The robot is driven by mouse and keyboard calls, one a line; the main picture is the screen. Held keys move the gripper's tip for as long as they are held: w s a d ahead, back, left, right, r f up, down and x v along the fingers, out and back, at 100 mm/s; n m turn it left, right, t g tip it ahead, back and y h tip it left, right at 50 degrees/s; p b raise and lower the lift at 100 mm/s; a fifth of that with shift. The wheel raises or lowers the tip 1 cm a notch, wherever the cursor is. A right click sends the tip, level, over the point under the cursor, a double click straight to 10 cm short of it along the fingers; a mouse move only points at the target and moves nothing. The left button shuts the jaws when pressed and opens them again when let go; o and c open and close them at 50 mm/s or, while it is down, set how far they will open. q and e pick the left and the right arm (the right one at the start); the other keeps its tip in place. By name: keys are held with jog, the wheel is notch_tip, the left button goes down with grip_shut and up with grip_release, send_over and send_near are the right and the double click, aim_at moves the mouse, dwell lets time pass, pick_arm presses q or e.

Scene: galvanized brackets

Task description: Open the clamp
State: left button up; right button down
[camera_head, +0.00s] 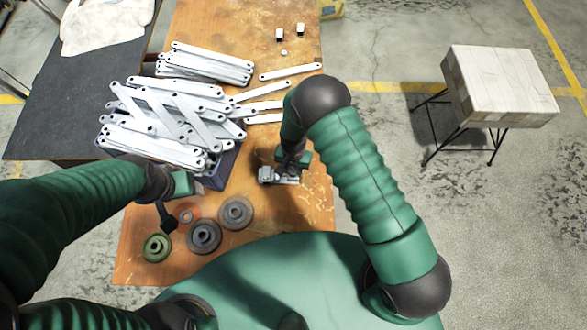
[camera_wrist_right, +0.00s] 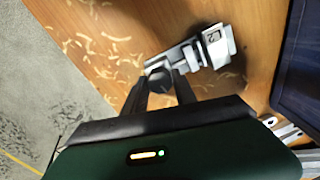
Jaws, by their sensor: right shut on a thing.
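The clamp (camera_head: 279,176) is a small grey metal piece on the wooden table, below my right gripper (camera_head: 287,167). In the right wrist view the clamp (camera_wrist_right: 205,50) lies across the upper middle, with a pale block-like end at the right. The fingers of my right gripper (camera_wrist_right: 165,88) are closed on a dark round part at the clamp's left end. My left gripper (camera_head: 167,218) hangs over the table's left side, near the round discs. Its dark fingertips are too small to tell whether they are apart.
A dark crate (camera_head: 218,178) heaped with galvanized brackets (camera_head: 165,115) stands left of the clamp. Grey discs (camera_head: 204,237) and a green disc (camera_head: 157,248) lie at the front left. A box (camera_head: 500,80) on a stand is at right.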

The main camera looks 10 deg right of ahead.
jog(key=n, duration=0.6)
jog(key=shift+r+p, duration=0.1)
jog(key=shift+p, duration=0.2)
jog(key=n, duration=0.7)
jog(key=shift+p, duration=0.3)
jog(key=n, duration=0.3)
jog(key=shift+n, duration=0.4)
jog(key=c, duration=1.1)
grip_release()
